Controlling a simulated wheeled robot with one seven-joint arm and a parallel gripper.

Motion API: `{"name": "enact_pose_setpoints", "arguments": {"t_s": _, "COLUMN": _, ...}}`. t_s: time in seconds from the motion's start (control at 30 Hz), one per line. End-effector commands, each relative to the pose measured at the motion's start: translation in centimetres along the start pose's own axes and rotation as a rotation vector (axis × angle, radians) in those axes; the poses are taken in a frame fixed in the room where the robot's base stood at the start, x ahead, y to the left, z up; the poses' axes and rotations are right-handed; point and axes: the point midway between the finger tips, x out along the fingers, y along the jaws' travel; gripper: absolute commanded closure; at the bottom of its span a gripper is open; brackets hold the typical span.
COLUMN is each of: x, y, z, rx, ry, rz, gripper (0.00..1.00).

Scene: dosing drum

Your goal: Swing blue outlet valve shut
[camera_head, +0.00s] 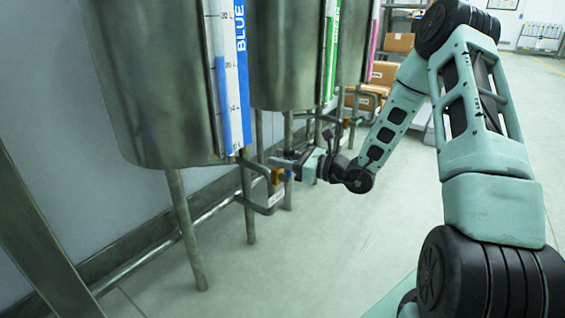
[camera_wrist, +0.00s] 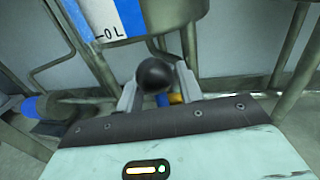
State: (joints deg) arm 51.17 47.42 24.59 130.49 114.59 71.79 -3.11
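The blue drum (camera_head: 160,80) is a steel tank at the left, with a level gauge (camera_head: 229,80) marked BLUE. Its outlet valve (camera_head: 277,176) shows brass-coloured under the drum's front edge, with a small blue part beside it. My gripper (camera_head: 284,161) is at this valve, reaching in from the right. In the wrist view a round black knob (camera_wrist: 153,76) sits between the two fingers of my gripper (camera_wrist: 158,84). Whether the fingers press on the knob cannot be told. Brass and blue bits of the valve (camera_wrist: 175,99) show behind it. The rest of the valve is hidden.
A bent pipe (camera_head: 262,209) hangs below the valve. Drum legs (camera_head: 187,230) stand close by. Drums with green (camera_head: 331,50) and pink (camera_head: 373,40) gauges stand farther back. Brown boxes (camera_head: 383,73) are behind them. The floor (camera_head: 330,240) below my arm is clear.

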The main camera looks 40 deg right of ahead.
Motion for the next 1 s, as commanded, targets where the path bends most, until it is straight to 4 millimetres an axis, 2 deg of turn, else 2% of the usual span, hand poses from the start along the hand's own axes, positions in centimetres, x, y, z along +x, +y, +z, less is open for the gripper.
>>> {"name": "enact_pose_setpoints", "arguments": {"t_s": 0.2, "x": 0.0, "y": 0.0, "z": 0.0, "rx": 0.000, "ry": 0.000, "rz": 0.000, "gripper": 0.64}}
{"name": "enact_pose_setpoints", "arguments": {"t_s": 0.23, "x": 0.0, "y": 0.0, "z": 0.0, "rx": 0.000, "ry": 0.000, "rz": 0.000, "gripper": 0.66}}
{"name": "enact_pose_setpoints", "arguments": {"t_s": 0.3, "x": 0.0, "y": 0.0, "z": 0.0, "rx": 0.000, "ry": 0.000, "rz": 0.000, "gripper": 0.86}}
{"name": "enact_pose_setpoints", "arguments": {"t_s": 0.37, "x": 0.0, "y": 0.0, "z": 0.0, "rx": 0.000, "ry": 0.000, "rz": 0.000, "gripper": 1.00}}
{"name": "enact_pose_setpoints", "arguments": {"t_s": 0.73, "x": 0.1, "y": -0.1, "z": 0.5, "rx": 0.012, "ry": -0.010, "rz": 0.001, "gripper": 1.00}}
{"name": "enact_pose_setpoints", "arguments": {"t_s": 1.0, "x": -0.1, "y": -0.9, "z": 1.1, "rx": 0.130, "ry": -0.036, "rz": 0.000, "gripper": 1.00}}
